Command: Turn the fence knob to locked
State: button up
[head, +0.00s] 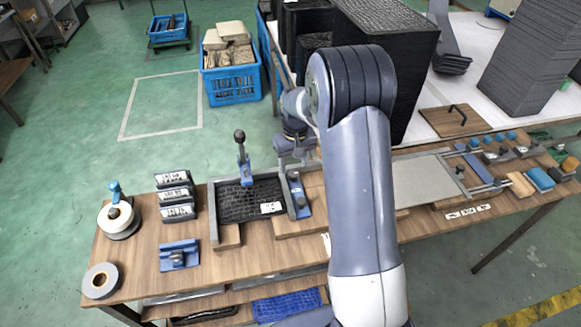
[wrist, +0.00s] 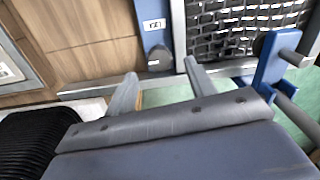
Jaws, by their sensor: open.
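The fence knob (wrist: 159,57) is a small dark grey knob at one end of a blue plate (wrist: 152,18). The plate has a white label with dark marks, too small to read. The blue plate (head: 299,192) lies along the right side of the black mesh tray (head: 236,203) in the head view. A grey fence bar (wrist: 178,28) runs between plate and mesh. My gripper (wrist: 160,82) is open and empty, at the plate's far end. In the wrist view the knob shows between and just beyond its fingertips, apparently untouched. I cannot tell the knob's setting.
A blue upright lever with a dark ball (head: 242,160) stands at the tray's back edge, close to my gripper. A grey panel (head: 427,178) lies at the right.

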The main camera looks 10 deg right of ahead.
aim_at(293, 173)
jog(key=shift+f, duration=1.75)
jog(key=c, duration=1)
